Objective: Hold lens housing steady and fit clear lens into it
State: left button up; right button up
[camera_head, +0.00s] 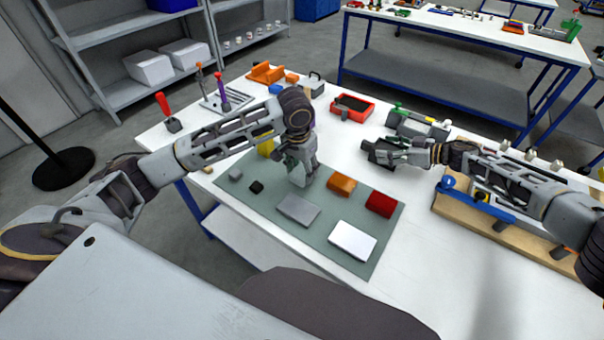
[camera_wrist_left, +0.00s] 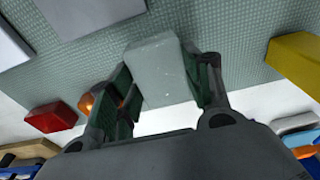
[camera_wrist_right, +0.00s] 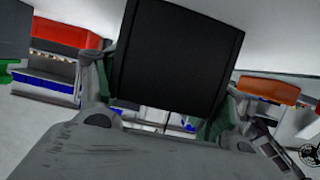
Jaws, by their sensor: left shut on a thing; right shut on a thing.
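My left gripper (camera_head: 300,165) is shut on a pale grey block, likely the clear lens, over the green mat (camera_head: 262,205). The pale block (camera_wrist_left: 158,72) sits between the green-padded fingers in the left wrist view. Whether it touches the mat is unclear. My right gripper (camera_head: 400,153) is shut on a black block, likely the lens housing (camera_head: 379,150), right of the mat's far end. The black block (camera_wrist_right: 178,50) fills the space between the fingers in the right wrist view; its far side is hidden. The two held blocks are well apart.
The mat also bears a grey plate (camera_head: 298,209), a white block (camera_head: 353,241), an orange block (camera_head: 341,184), a red block (camera_head: 381,203) and small dark pieces. A red tray (camera_head: 352,107) stands behind. A wooden fixture (camera_head: 490,225) lies right. The table's front right is clear.

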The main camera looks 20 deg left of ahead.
aim_at(299, 174)
pick_arm(q)
jog(key=shift+f, duration=1.2)
jog(key=shift+f, duration=0.1)
jog(key=o, duration=1.1)
notch_tip(299, 174, up, 12)
jog(key=s, duration=0.1)
jog(key=shift+s+a, duration=0.15)
jog(key=shift+s, duration=0.05)
